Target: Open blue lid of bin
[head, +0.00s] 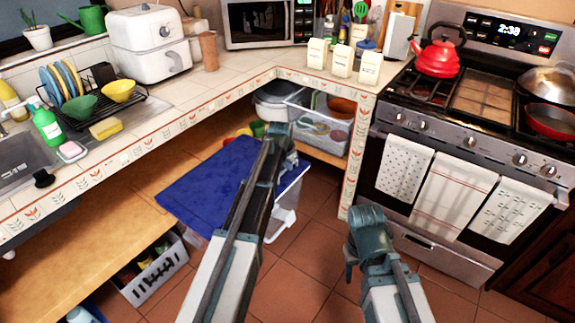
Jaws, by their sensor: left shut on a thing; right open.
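The blue lid (205,185) is a broad flat panel in the middle of the head view, over a clear plastic bin (290,207) on the tiled floor. The bin's pale wall shows below the lid's right edge. My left arm crosses over the lid and hides part of it. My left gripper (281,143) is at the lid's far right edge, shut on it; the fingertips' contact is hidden. I cannot tell how far the lid is raised. My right gripper (358,262) is open and empty, to the right of the bin and in front of the oven.
A wooden shelf (85,235) under the counter runs along the left, with a white basket (155,272) below it. Another clear container (320,130) sits under the counter corner. The oven (440,225) with hanging towels stands at right. Floor (305,290) is free between my arms.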

